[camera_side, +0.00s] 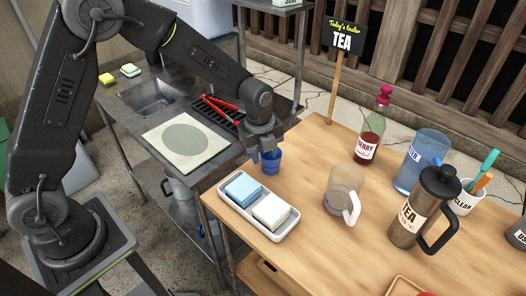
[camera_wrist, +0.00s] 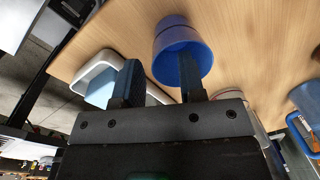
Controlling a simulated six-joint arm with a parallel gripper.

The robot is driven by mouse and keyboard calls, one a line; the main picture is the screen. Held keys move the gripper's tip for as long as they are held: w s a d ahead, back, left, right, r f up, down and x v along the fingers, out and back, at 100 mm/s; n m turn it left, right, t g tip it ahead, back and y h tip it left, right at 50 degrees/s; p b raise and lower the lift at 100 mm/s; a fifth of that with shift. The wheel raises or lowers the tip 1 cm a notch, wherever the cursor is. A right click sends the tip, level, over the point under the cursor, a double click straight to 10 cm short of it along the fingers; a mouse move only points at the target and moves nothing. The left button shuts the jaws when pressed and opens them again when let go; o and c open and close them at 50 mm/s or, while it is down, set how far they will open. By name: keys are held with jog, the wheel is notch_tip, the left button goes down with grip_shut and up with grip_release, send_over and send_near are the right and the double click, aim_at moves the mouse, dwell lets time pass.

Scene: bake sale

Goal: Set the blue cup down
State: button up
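The small blue cup (camera_side: 272,162) appears upright at the left edge of the wooden table; the wrist view shows the cup (camera_wrist: 172,38) with its mouth toward my gripper. My gripper (camera_side: 265,153) is right at the cup. In the wrist view its fingers (camera_wrist: 160,80) are apart. The right finger overlaps the cup's mouth, and I cannot tell whether it is inside or in front. The left finger is left of the cup with a narrow gap. The cup's contact with the table is not clear.
A white tray (camera_side: 286,231) with a light blue block and a white block is close to the cup. A clear pitcher (camera_side: 345,186), tea press (camera_side: 410,222), berry bottle (camera_side: 369,146) and water jug (camera_side: 411,174) stand to the right. A tea sign (camera_side: 342,41) rises behind.

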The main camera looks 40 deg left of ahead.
notch_tip(320, 180, up, 12)
jog(key=s+r, duration=0.1)
jog(key=s+a+r+n+t, duration=0.2)
jog(key=s+a+r+n, duration=0.2)
jog(key=s+r+n, duration=0.5)
jog(key=s+a+f+n+t, duration=0.2)
jog(key=s+n, duration=1.1)
jog(key=shift+s+n+t, duration=0.3)
jog(key=shift+s+n, duration=0.05)
jog(key=shift+n, duration=0.05)
jog(key=shift+a, duration=0.1)
